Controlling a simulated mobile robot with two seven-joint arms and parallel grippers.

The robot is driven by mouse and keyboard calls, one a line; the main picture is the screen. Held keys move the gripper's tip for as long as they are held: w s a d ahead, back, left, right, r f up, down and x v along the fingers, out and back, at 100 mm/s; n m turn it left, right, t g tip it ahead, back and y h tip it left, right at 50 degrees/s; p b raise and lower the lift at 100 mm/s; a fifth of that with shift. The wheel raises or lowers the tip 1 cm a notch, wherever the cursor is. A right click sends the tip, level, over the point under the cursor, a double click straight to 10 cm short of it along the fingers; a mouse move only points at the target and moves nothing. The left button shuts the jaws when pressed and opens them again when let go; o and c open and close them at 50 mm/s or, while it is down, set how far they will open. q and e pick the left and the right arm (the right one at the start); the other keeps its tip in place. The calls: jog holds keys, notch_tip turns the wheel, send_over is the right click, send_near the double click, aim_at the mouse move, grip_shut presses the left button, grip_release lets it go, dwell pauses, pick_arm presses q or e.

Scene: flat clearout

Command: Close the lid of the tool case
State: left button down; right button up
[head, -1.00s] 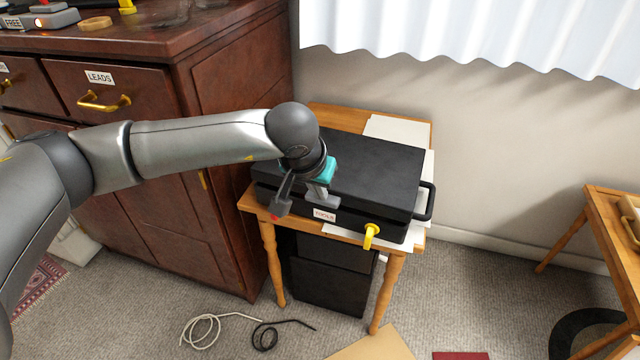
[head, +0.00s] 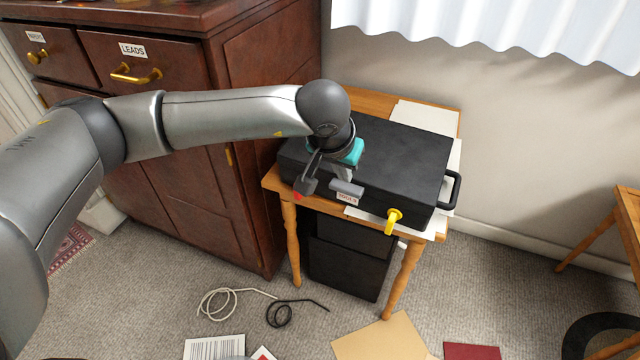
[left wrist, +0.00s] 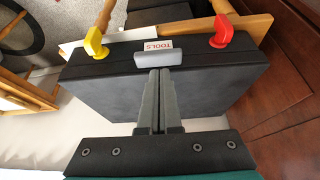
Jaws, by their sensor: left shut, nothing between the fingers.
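The black tool case (head: 405,155) lies on a small wooden table, and its lid looks down flat on the base. Its front carries a TOOLS label (head: 346,197), a yellow latch (head: 393,220) and a red latch, mostly hidden behind my gripper in the head view but clear in the left wrist view (left wrist: 222,33). The yellow latch also shows there (left wrist: 95,43). My left gripper (head: 345,187) is shut and empty at the front edge of the lid, near the grey front tab (left wrist: 152,62). Whether it touches the lid is unclear. My right gripper is not in view.
The wooden table (head: 271,180) also bears white papers (head: 425,116). A dark wooden cabinet (head: 250,70) stands close on the left. Cables (head: 282,313), a tan sheet (head: 380,338) and a red item (head: 472,351) lie on the carpet. Another wooden table (head: 628,205) is at right.

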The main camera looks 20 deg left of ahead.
pick_arm(q)
jog(key=s+a+r+p, duration=0.1)
jog(key=s+r+p, duration=0.2)
jog(key=s, duration=0.6)
jog(key=shift+s+r, duration=0.35)
jog(key=shift+r, duration=0.25)
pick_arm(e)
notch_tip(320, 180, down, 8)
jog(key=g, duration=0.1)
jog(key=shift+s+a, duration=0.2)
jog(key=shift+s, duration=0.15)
pick_arm(q)
jog(key=shift+d, duration=0.1)
